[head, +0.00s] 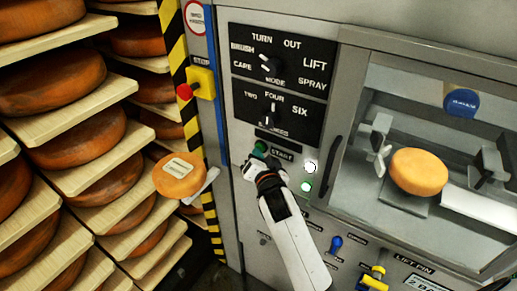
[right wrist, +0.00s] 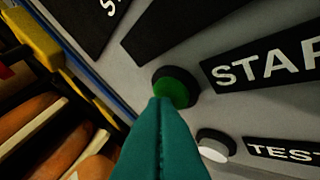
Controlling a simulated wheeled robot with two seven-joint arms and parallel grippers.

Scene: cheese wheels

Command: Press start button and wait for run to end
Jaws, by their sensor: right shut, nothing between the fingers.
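The green start button (head: 260,147) sits left of its START label (head: 281,153) on the grey machine panel. It also shows in the right wrist view as a green cap in a black ring (right wrist: 176,88). My right gripper (head: 252,166) is at the button, shut and empty. In the right wrist view its teal fingers (right wrist: 160,112) are together, their tips overlapping the button's lower edge. I cannot tell whether they touch or press it. A cheese wheel (head: 418,172) stands inside the machine behind the window. My left gripper is not in view.
Mode knobs (head: 271,64) are above the button. A white lamp (head: 310,166) and a green lamp (head: 306,186) glow at its right. A red stop button (head: 185,91) on a yellow box, a labelled cheese (head: 179,175) and loaded shelves (head: 95,142) are at the left.

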